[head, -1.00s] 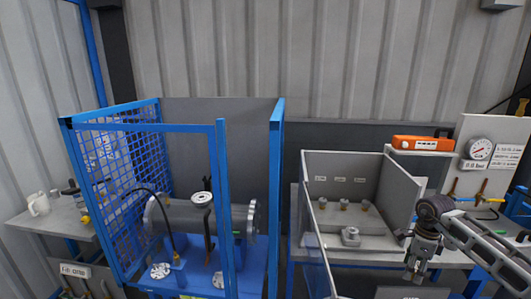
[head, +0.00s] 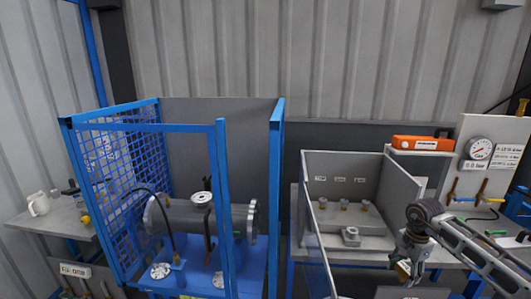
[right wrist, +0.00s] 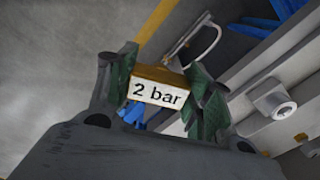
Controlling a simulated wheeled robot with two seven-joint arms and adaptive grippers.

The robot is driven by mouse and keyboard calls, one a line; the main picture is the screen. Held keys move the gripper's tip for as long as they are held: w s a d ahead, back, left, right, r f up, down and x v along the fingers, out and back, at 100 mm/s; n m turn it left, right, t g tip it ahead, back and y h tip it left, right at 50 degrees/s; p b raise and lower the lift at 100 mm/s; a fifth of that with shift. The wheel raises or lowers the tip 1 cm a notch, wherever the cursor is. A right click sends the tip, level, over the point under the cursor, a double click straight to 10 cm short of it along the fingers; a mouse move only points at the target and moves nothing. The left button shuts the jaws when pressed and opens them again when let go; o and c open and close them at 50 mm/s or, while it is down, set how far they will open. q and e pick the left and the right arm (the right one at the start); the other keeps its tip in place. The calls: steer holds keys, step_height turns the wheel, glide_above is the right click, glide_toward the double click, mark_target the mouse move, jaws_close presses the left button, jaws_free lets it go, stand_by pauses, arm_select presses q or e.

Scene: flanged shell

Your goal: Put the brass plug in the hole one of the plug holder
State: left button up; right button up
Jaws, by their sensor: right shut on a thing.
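My right gripper (head: 405,268) is shut on the brass plug (head: 403,270), in front of the right side of the grey open box. In the right wrist view the brass plug (right wrist: 158,76) sits between the green-padded fingers, its white face reading "2 bar". The plug holder (head: 335,221) is a grey block in the box. Three small brass-coloured pieces stand in a row on it under three white labels; whether any hole is empty is too small to tell. The held plug is apart from the holder. My left gripper is not in view.
The box's right wall (head: 401,196) stands between the holder and the right bench. A small grey block with a round boss (head: 350,234) sits in front of the holder. A blue cage (head: 221,205) with a flanged shell (head: 180,220) stands left. A gauge panel (head: 479,150) stands right.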

steer(key=s+a+f+n, duration=0.2)
steer(key=a+n, duration=0.3)
steer(key=a, duration=0.2)
steer(key=s+a+f+n, duration=0.2)
steer(key=a+n, duration=0.2)
steer(key=a, duration=0.3)
steer(key=s+a+f+n, duration=0.3)
steer(key=a+n, duration=0.2)
steer(key=a, duration=0.3)
steer(key=shift+n, duration=0.3)
steer(key=shift+w+a, duration=0.1)
